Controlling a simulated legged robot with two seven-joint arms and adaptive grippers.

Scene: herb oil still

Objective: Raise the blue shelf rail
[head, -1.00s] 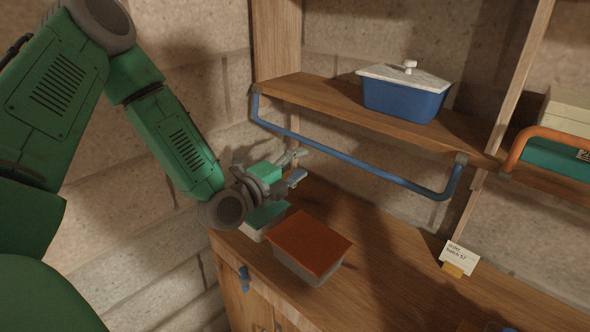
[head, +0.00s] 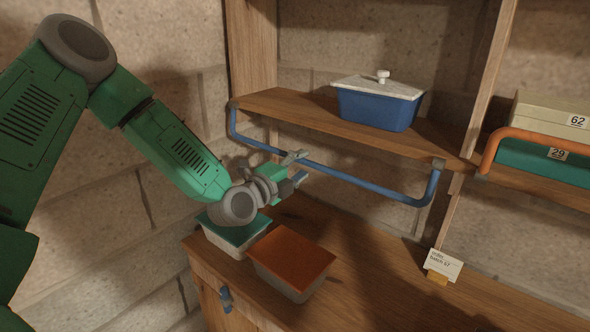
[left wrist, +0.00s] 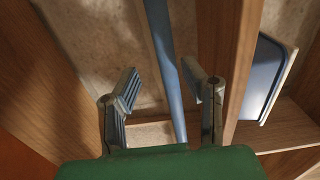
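The blue shelf rail (head: 370,184) hangs from the front of the wooden shelf by an arm at each end, its long bar below the shelf edge. My left gripper (head: 298,168) is at the left part of the bar. In the left wrist view the bar (left wrist: 165,60) runs between the two spread fingers of my left gripper (left wrist: 162,88), with a gap on each side. It is open, and I see no grip on the bar. My right gripper is not in view.
A blue lidded dish (head: 376,108) stands on the shelf (head: 300,112). Below are a green-lidded box (head: 235,234), a brown-lidded box (head: 292,256) and a card (head: 441,264) on the counter (head: 385,285). An orange rail (head: 540,133) is at the right.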

